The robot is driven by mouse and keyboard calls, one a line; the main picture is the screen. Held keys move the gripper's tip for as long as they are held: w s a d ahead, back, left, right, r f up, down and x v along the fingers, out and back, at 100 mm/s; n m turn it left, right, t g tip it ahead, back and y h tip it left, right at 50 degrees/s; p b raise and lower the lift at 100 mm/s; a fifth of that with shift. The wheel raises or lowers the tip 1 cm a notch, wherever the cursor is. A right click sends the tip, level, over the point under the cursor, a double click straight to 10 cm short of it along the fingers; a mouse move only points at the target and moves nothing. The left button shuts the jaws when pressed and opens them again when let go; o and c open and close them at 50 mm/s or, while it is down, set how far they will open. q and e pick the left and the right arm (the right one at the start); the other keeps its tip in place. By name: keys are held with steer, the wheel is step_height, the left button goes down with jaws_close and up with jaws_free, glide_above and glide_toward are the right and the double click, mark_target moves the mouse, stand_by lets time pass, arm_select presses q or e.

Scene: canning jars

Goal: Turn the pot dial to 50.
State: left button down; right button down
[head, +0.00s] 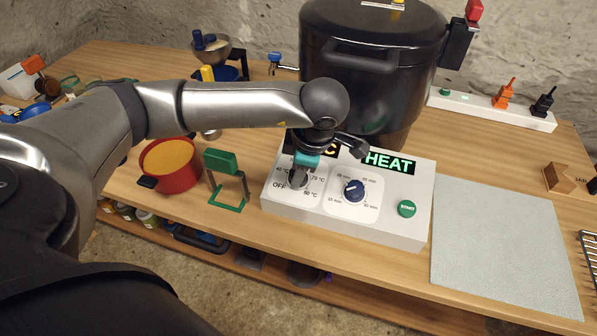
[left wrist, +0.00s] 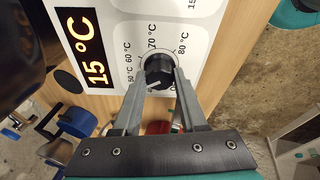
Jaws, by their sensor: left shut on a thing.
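The pot dial (left wrist: 159,71) is a black knob on the white control box (head: 385,222), ringed by °C labels including 50, 60, 70 and 80. A pale mark shows on its lower left side; its exact setting is unclear. My left gripper (left wrist: 160,80) is shut on the dial, one finger on each side. In the head view my left gripper (head: 299,176) reaches down onto the box's left panel and hides most of the dial. The temperature display (left wrist: 86,48) reads 15 °C. The box's other display (head: 389,162) reads HEAT. My right gripper is out of view.
The large black pot (head: 370,75) stands behind the box. A red pot (head: 170,174) and green jar lifter (head: 222,161) stand left. A grey mat (head: 505,250) lies clear at right.

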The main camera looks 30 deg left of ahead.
arm_select(q)
steer(key=shift+m+b, duration=0.3)
steer(key=shift+m, duration=0.4)
steer(key=shift+c, duration=2.3)
jaws_free()
steer(key=p+v, duration=0.3)
steer(key=v, duration=1.2)
steer(key=shift+s, duration=0.2)
steer(key=shift+d, duration=0.1)
